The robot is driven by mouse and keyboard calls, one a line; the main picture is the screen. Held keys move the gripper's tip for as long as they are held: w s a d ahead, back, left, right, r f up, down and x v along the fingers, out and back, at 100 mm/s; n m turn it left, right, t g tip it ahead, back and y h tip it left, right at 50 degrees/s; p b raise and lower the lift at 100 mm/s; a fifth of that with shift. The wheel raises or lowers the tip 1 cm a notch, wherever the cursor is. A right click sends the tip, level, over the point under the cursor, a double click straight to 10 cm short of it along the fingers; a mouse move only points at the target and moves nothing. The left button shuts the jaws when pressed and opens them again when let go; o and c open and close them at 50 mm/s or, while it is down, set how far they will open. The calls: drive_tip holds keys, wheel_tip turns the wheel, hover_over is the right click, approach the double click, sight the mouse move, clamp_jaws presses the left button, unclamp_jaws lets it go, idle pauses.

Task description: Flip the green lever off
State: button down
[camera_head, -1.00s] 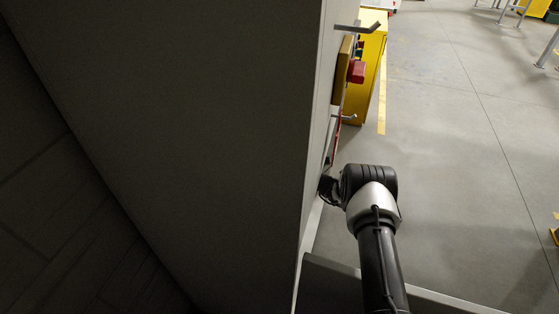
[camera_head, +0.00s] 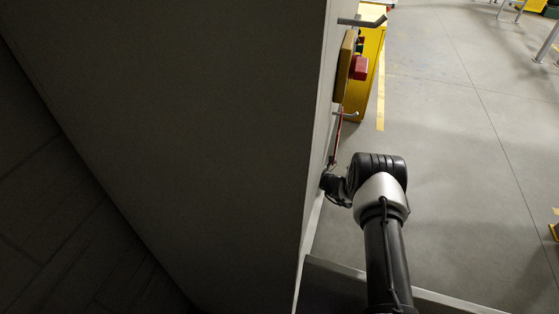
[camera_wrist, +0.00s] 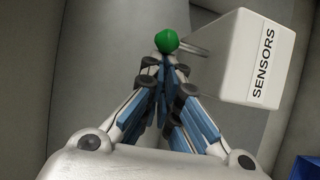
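The green lever knob (camera_wrist: 166,41) shows in the wrist view as a round ball, with a thin grey rod running from it toward a white box (camera_wrist: 245,60) labelled SENSORS. My gripper (camera_wrist: 165,66) is shut, its blue-lined fingers drawn together to a point. The fingertips are right at the near side of the knob; I cannot tell whether they touch it. The knob does not appear to be between the fingers. In the head view the green lever cannot be made out, and my gripper's fingers cannot be made out either.
A large grey cabinet (camera_head: 200,130) fills the left of the head view. On its side are a yellow panel with a red button (camera_head: 359,67) and metal handles (camera_head: 361,22). A yellow cabinet (camera_head: 370,50) stands beyond. The floor (camera_head: 460,150) to the right is open.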

drive_tip(key=shift+s+d+b, duration=0.15)
drive_tip(key=shift+d+b, duration=0.15)
drive_tip(key=shift+d, duration=0.05)
drive_tip(key=v, duration=1.2)
drive_tip(key=shift+f, duration=0.1)
